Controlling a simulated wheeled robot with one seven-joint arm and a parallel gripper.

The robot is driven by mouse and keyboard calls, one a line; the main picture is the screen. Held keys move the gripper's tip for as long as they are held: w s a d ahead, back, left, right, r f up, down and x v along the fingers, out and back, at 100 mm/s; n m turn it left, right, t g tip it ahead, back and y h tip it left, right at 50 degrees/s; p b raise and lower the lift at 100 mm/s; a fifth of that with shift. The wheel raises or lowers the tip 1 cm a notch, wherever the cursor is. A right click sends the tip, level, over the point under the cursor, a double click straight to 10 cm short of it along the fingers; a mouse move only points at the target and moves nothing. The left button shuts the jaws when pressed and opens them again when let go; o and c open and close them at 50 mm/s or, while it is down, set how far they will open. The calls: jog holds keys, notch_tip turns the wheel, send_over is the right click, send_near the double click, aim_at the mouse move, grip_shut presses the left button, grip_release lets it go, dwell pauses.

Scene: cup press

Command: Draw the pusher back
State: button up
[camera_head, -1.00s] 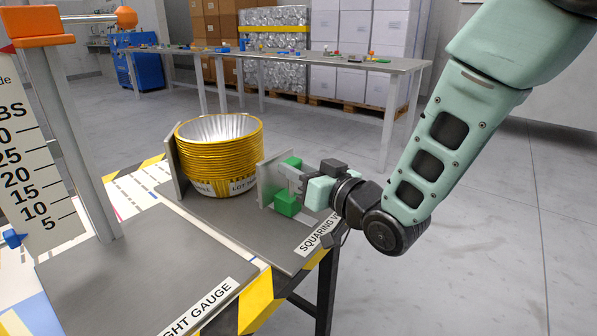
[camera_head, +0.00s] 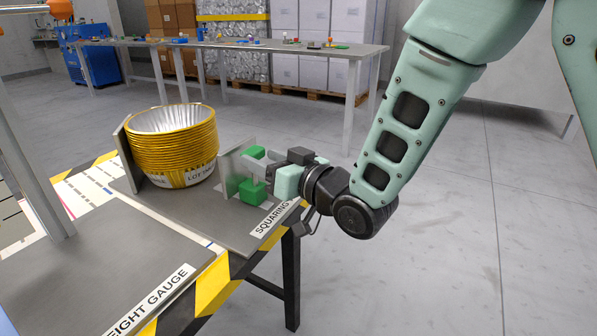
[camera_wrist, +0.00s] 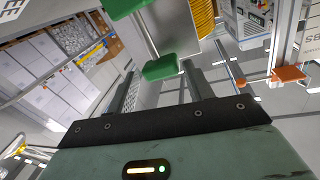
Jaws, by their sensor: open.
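The pusher is an upright grey plate (camera_head: 232,165) on the squaring station, with a green handle (camera_head: 253,191) on its right side. A stack of gold-rimmed foil cups (camera_head: 172,145) stands left of the plate; I cannot tell whether they touch. My gripper (camera_head: 262,168) is at the handle, coming from the right, and hides part of it. In the wrist view, my gripper's two fingers (camera_wrist: 162,88) are apart, with a green end block (camera_wrist: 160,68) of the handle beyond and between them. A grey bar joins it to a second green block. The fingers do not visibly clamp anything.
A fixed grey plate (camera_head: 124,150) stands at the stack's left. The height gauge post (camera_head: 38,185) is at the left front. The table edge has yellow-black striping (camera_head: 215,288). Open floor (camera_head: 440,250) lies to the right; a long table (camera_head: 330,58) is behind.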

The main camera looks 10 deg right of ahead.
jog(key=p+v, duration=1.6)
jog(key=p, duration=0.5)
jog(key=shift+s+d+p, duration=0.2)
jog(key=shift+s+p, duration=0.05)
jog(key=shift+p, duration=0.1)
dwell(0.5)
